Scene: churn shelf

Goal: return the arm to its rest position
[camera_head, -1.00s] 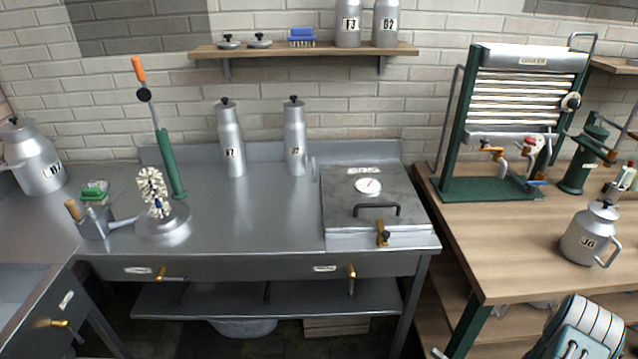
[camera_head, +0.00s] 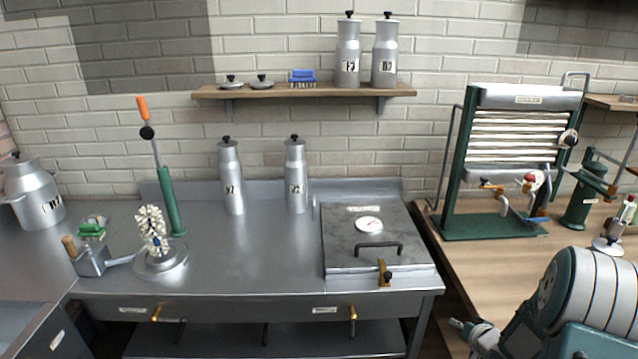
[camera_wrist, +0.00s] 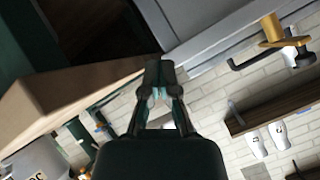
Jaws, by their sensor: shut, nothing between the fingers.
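My gripper (camera_wrist: 158,68) shows in the wrist view with its two dark fingers closed together at the tips and nothing held. In the body camera view my teal and grey arm fills the lower right corner, in front of the wooden bench (camera_head: 462,262). The fingers cannot be made out clearly there. The arm hides most of a small metal can (camera_head: 610,243) on that bench; only its lid and top show.
A steel table (camera_head: 262,245) holds two tall canisters, a lidded box with a gauge (camera_head: 372,238) and a brush stand (camera_head: 160,258). A green-framed cooler (camera_head: 517,150) stands on the wooden bench. A wall shelf (camera_head: 300,91) carries two canisters (camera_head: 347,55).

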